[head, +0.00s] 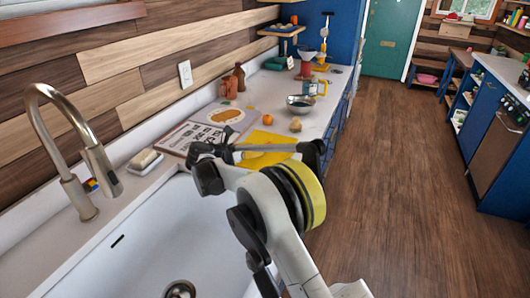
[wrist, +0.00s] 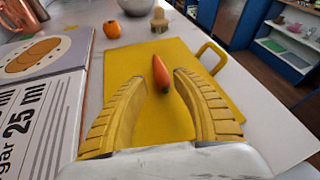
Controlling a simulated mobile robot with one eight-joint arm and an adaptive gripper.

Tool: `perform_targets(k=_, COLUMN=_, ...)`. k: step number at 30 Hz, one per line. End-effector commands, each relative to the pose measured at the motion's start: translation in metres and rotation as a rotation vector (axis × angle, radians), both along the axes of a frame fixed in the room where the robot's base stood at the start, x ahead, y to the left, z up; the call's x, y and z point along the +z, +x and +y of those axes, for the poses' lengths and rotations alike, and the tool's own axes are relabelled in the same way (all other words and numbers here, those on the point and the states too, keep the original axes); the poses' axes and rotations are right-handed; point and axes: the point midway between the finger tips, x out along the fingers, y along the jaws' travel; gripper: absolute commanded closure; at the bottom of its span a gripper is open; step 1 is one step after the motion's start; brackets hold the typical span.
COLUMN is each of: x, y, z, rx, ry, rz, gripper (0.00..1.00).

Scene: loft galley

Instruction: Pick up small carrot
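The small carrot (wrist: 161,73) is orange with a green end. In the wrist view it lies on a yellow board (wrist: 125,62), its green end toward me. My gripper (wrist: 160,78) is open, with its two ridged yellow fingers on either side of the carrot's near end. I see no contact between the fingers and the carrot. In the head view the yellow board (head: 266,137) shows just beyond my arm. The carrot cannot be made out there, and my fingers are hidden.
An open book (wrist: 40,105) lies left of the board. An orange fruit (wrist: 112,30) and a small tan item (wrist: 159,20) stand beyond it. A metal bowl (head: 300,103) is farther along the counter. The sink (head: 160,240) and faucet (head: 60,110) are at near left.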

Motion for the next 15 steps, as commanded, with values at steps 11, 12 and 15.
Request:
perform_targets(k=11, x=-0.026, y=0.034, z=-0.027, rx=-0.002, ry=0.002, rz=0.0, gripper=0.66)
perform_targets(k=12, x=-0.026, y=0.035, z=-0.027, rx=-0.002, ry=0.002, rz=0.001, gripper=0.66)
perform_targets(k=15, x=-0.025, y=0.036, z=-0.028, rx=-0.002, ry=0.002, rz=0.001, gripper=0.66)
